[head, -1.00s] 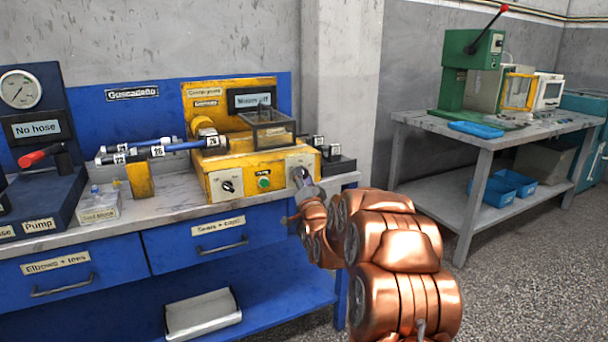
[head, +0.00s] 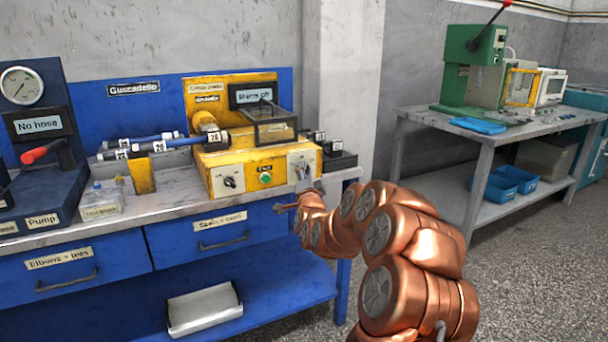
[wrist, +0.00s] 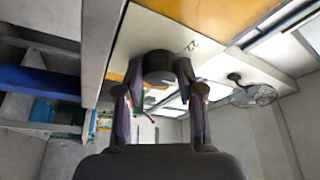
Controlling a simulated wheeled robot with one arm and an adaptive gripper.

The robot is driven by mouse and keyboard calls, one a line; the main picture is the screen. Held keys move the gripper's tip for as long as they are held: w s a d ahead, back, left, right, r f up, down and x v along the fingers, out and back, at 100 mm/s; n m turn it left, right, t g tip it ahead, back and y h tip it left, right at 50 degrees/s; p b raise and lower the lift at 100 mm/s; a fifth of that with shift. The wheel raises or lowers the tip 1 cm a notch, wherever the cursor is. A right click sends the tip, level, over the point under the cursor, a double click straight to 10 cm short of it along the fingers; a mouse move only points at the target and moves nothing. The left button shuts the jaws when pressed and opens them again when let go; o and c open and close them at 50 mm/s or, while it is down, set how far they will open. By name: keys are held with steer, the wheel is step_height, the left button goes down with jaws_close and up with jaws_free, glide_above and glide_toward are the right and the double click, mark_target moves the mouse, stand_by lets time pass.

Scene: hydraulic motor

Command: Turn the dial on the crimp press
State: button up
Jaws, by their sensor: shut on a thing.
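The yellow crimp press (head: 225,170) stands on the blue bench. A dark round dial (wrist: 159,66) on its right light-coloured front plate (head: 298,160) sits between the fingers of my gripper (wrist: 168,72) in the wrist view. My gripper (head: 303,180) is shut on this dial, one finger on each side. A number like 22 shows on the plate beside the dial in the wrist view. In the head view the gripper partly hides the dial, so its setting cannot be read there.
A second dial (head: 230,182) and a green button (head: 265,179) are left of my gripper. Hoses (head: 165,146) lie at the press's left. A bench drawer (head: 220,232) is below. A grey table (head: 478,140) with a green machine (head: 470,70) stands at right.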

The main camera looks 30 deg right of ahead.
steer(key=o, duration=1.1)
steer(key=shift+o, duration=0.2)
steer(key=shift+s, duration=0.1)
steer(key=v, duration=1.1)
steer(key=shift+s, duration=0.4)
steer(key=shift+a+f, duration=0.1)
